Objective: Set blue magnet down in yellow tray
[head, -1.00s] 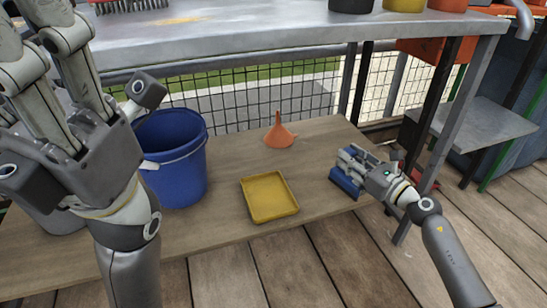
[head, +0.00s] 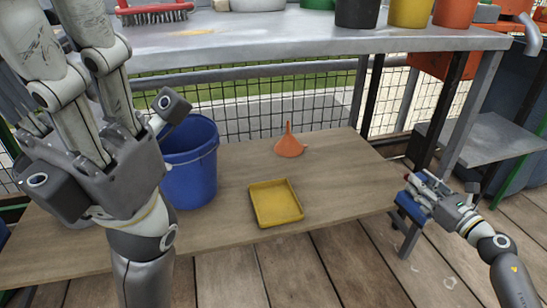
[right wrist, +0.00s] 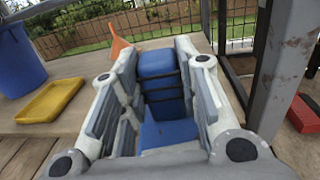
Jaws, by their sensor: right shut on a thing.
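The blue magnet (right wrist: 161,80) is a blocky blue piece with dark bands, between the fingers of my right gripper in the right wrist view. In the head view the magnet (head: 408,207) shows at the end of my right gripper (head: 422,196), which is shut on it at the right end of the wooden shelf. The yellow tray (head: 275,204) lies empty on the shelf, left of and apart from the magnet. It also shows in the right wrist view (right wrist: 49,102). My left gripper (head: 120,90) is large and near at the left; its fingertips are not clearly visible.
A blue bucket (head: 192,165) stands on the shelf left of the tray. An orange funnel (head: 289,146) stands behind the tray. The metal tabletop (head: 300,42) is above, with a metal leg (head: 470,105) near my right arm. The shelf between tray and magnet is clear.

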